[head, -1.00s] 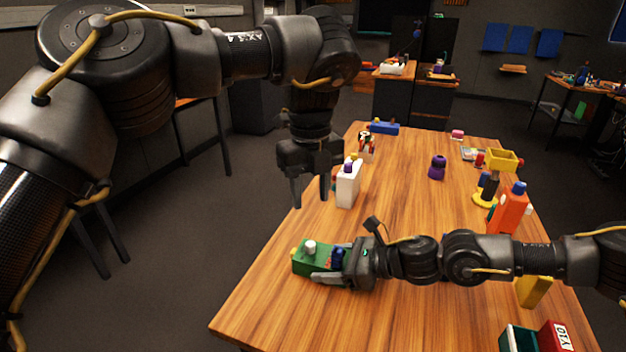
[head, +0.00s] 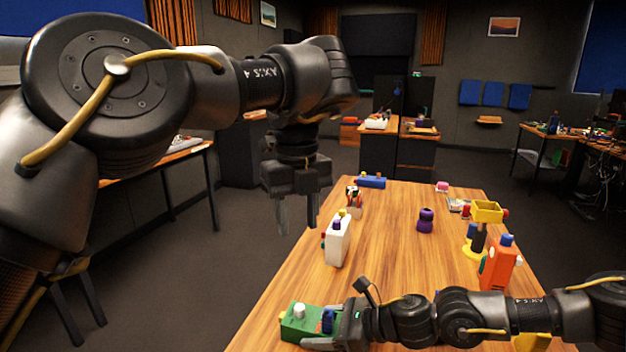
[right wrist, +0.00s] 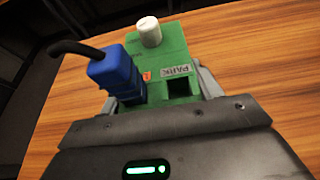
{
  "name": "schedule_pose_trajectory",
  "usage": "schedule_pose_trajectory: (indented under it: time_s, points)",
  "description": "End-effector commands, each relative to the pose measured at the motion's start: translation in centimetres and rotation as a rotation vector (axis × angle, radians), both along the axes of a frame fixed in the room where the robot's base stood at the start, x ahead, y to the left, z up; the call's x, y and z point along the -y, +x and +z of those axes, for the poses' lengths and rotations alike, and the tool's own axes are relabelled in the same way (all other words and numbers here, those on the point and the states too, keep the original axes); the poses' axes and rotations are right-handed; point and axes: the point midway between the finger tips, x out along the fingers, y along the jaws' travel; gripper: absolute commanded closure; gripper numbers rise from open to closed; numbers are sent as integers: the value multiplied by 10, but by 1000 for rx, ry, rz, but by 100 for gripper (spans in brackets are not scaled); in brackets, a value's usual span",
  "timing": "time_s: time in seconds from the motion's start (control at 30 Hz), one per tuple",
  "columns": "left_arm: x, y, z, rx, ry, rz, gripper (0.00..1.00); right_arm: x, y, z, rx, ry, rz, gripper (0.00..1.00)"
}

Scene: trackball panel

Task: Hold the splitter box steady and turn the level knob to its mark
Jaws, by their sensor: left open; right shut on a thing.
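The splitter box is a green box (head: 293,327) at the table's near left edge. Its white knob (head: 299,311) stands on top and also shows in the right wrist view (right wrist: 149,32). A blue plug (right wrist: 116,75) with a black cable sits in the box beside an empty square socket labelled PARK (right wrist: 174,71). I cannot make out the knob's mark. My right gripper (head: 320,327) is shut on the box, its fingers at either side (right wrist: 160,92). My left gripper (head: 297,226) is open and empty, pointing down, well above and behind the box.
A white bottle-like box (head: 338,240) stands near my left gripper. An orange box (head: 497,268), a yellow-topped stand (head: 487,212) and a purple object (head: 425,220) stand farther right and back. The middle of the wooden table (head: 385,260) is clear.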

Motion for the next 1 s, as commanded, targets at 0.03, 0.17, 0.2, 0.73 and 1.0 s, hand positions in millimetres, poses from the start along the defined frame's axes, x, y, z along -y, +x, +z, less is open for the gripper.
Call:
schedule_pose_trajectory:
  time_s: [0.03, 0.17, 0.2, 0.73, 1.0]
  points:
    - [1, 0, 6, 5, 1, 0, 59, 0, 0, 1, 0, 1, 0, 62]
    - [1, 0, 16, 5, 2, 1, 59, 0, 0, 0, 0, 1, 0, 62]
    - [0, 0, 19, 5, 2, 0, 59, 0, 0, 0, 0, 1, 0, 62]
    - [2, -1, 35, 2, 2, -3, 59, 0, 0, 1, 0, 1, 0, 62]
    - [2, -1, 35, 2, 5, -4, 65, 0, 0, 1, 0, 1, 0, 62]
